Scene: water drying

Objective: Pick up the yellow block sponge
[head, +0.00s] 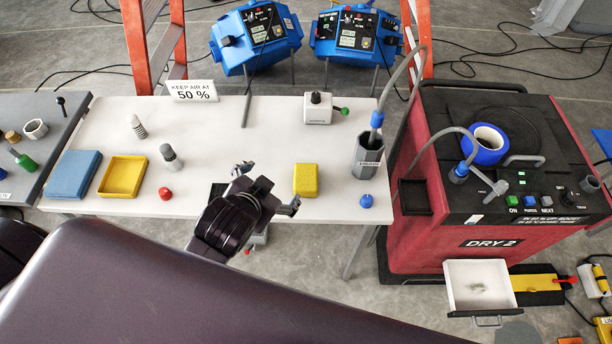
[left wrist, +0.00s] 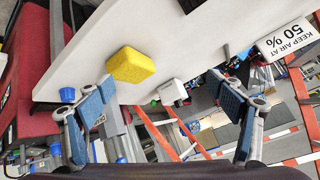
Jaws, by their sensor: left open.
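The yellow block sponge (head: 306,180) lies flat on the white table (head: 260,130) near its front edge. My left gripper (head: 270,187) is just left of the sponge in the head view, with its fingers spread and nothing between them. In the left wrist view the sponge (left wrist: 131,65) sits beyond the fingertips, nearer the left finger and apart from both. The open left gripper (left wrist: 160,80) frames the gap there. My right gripper is not seen.
A small red knob (head: 165,193), a yellow tray (head: 122,176) and a blue sponge-like block (head: 73,174) lie to the left. A grey hexagonal cup (head: 367,157) and a blue knob (head: 366,201) stand right of the sponge. The red DRY 2 machine (head: 480,245) is farther right.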

